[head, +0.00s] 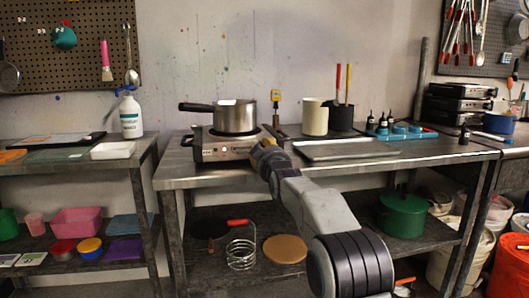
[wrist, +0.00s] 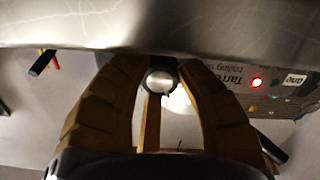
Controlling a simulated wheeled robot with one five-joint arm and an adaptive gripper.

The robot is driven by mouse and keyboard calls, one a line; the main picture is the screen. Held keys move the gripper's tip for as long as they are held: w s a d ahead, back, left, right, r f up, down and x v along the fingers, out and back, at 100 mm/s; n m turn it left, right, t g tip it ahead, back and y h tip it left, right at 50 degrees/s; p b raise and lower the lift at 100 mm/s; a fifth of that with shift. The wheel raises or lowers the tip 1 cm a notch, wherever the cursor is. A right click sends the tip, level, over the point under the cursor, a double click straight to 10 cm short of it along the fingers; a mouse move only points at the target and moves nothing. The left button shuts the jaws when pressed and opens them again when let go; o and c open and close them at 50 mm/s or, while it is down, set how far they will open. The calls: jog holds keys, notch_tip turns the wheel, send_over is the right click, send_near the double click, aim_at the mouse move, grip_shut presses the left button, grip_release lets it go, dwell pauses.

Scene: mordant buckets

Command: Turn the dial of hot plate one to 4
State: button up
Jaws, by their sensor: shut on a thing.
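A hot plate (head: 218,149) stands on the middle steel table, with a saucepan (head: 235,117) on its top. My gripper (head: 262,148) is at the right end of the hot plate's front and partly covers it. In the wrist view, the tan fingers of my gripper (wrist: 160,72) close around a round dial (wrist: 161,81) with a pale face. The hot plate's front (wrist: 235,82) shows there too, with a lit red light (wrist: 257,82). I cannot read a number or pointer on the dial. The head view hides the dial behind my gripper.
A metal tray (head: 345,149) lies right of the hot plate, with a cream beaker (head: 315,117) and a dark container (head: 341,119) behind it. A white bottle (head: 130,116) stands on the left table. The lower shelf holds a green pot (head: 402,214).

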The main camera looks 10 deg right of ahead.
jog(key=shift+a+r+m, duration=0.1)
jog(key=shift+r+m, duration=0.1)
jog(key=shift+m, duration=0.4)
jog(key=o, duration=1.2)
jog(key=shift+f, duration=0.1)
jog(key=shift+s, duration=0.15)
jog(key=s, duration=1.1)
jog(key=shift+s, duration=0.35)
jog(key=shift+o, duration=0.2)
